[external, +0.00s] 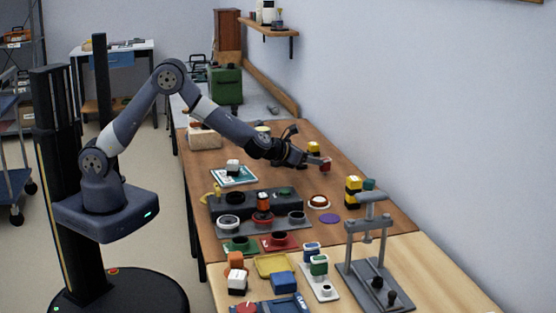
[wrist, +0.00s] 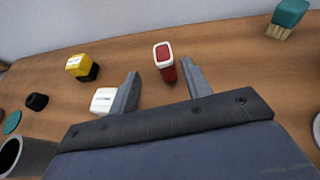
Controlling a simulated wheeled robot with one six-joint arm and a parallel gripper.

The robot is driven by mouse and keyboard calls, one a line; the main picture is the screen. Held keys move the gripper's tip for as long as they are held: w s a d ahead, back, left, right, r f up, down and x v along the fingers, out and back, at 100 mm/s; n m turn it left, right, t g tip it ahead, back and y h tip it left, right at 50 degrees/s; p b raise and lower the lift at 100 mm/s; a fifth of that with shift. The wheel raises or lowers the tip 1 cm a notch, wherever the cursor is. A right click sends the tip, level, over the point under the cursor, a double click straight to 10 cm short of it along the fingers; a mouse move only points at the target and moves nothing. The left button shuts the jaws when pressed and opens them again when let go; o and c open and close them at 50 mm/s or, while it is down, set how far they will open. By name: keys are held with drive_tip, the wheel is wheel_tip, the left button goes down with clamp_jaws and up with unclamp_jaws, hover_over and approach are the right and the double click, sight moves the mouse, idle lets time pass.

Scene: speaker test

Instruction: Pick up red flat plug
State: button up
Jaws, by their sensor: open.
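A red block-shaped piece with a white-edged top (wrist: 164,61), which looks like the red flat plug, stands upright on the brown table. In the wrist view it is between and slightly beyond the two fingertips of my gripper (wrist: 161,70), nearer the right finger. The fingers are apart, with a gap visible on each side of it. In the external view my gripper (external: 316,162) reaches low over the far part of the table, with the red plug (external: 326,166) at its tip. Its lower part is hard to see there.
A yellow-and-black block (wrist: 82,66) and a white block (wrist: 103,100) stand left of the plug. A teal-topped brush-like piece (wrist: 288,20) is at the far right. A dark fixture with sockets (external: 240,205) and a grey press stand (external: 375,285) occupy the nearer table. A wall borders the right.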

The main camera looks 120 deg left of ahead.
sight(324, 159)
drive_tip(key=shift+w+p+x, duration=0.25)
drive_tip(key=shift+p+x, duration=0.6)
drive_tip(key=shift+x, duration=1.8)
drive_tip(key=shift+d+f, duration=0.15)
drive_tip(key=shift+c, duration=0.5)
clamp_jaws()
